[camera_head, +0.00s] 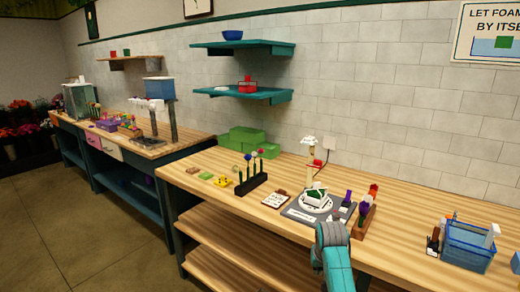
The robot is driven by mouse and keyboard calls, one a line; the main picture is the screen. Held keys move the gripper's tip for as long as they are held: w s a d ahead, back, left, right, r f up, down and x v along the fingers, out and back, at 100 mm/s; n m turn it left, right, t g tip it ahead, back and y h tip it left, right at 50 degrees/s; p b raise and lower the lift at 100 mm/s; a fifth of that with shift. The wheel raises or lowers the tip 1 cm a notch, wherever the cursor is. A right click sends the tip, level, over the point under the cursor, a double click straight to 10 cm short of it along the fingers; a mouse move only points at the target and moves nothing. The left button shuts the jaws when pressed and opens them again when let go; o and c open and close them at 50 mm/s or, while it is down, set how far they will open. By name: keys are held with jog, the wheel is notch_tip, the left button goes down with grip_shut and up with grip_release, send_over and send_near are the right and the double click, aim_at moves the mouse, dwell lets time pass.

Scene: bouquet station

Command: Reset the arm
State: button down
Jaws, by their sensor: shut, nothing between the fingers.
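My arm (338,262) rises from the bottom edge, right of centre. It shows as a teal link with a grey rounded end, in front of the near edge of the wooden workbench (225,166). The fingers of my gripper cannot be made out in this view, and nothing held is visible. Just beyond the arm, a white round dish (297,203) bears a white and green object (316,194). It stands on a dark grey mat (297,214).
Left of the mat are a clipboard (276,199) and a dark rack (251,184) of flowers. On its right stand a wooden holder (364,221) and a blue basket (467,250). Green blocks (248,142) lie at the back. Teal shelves (242,94) hang above.

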jog(key=s+f+t, duration=0.4)
jog(key=s+f, duration=1.6)
jog(key=s, duration=0.1)
jog(key=s+f+t, duration=0.1)
jog(key=s+f, duration=0.1)
jog(key=s, duration=0.8)
jog(key=s+r+t, duration=0.2)
jog(key=s+r, duration=0.2)
jog(key=s, duration=0.6)
jog(key=s+r+t, duration=0.1)
jog(key=s+r, duration=0.2)
jog(key=s, duration=0.6)
jog(key=s+r+n+t, duration=0.1)
jog(key=s+r+t, duration=0.1)
jog(key=s+r, duration=1.1)
notch_tip(320, 180, up, 4)
jog(key=shift+a+t, duration=0.3)
